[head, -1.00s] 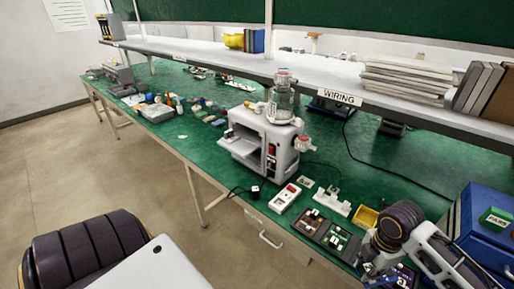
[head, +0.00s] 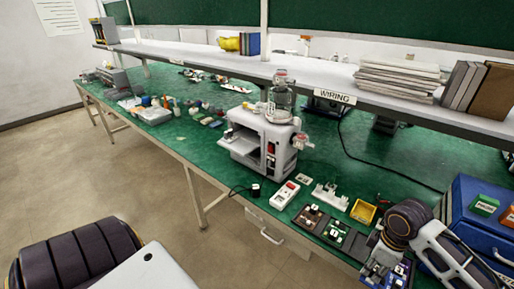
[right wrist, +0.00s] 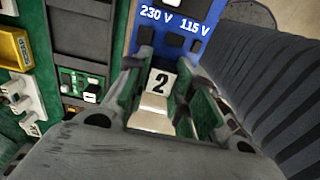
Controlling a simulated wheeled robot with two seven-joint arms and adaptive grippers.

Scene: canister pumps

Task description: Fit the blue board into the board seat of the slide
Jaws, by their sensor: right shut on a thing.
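The blue board (right wrist: 185,35), marked 230 V and 115 V, is in my right gripper (right wrist: 165,100). The seat's details are too small to tell. My left gripper is out of view.
Dark trays with small green boards (head: 333,231) lie left of the right gripper. A yellow bin (head: 363,211), a white fixture (head: 330,197) and a white box with a red switch (head: 285,195) lie behind. A blue case (head: 480,215) stands right. A shelf (head: 300,75) overhangs the back.

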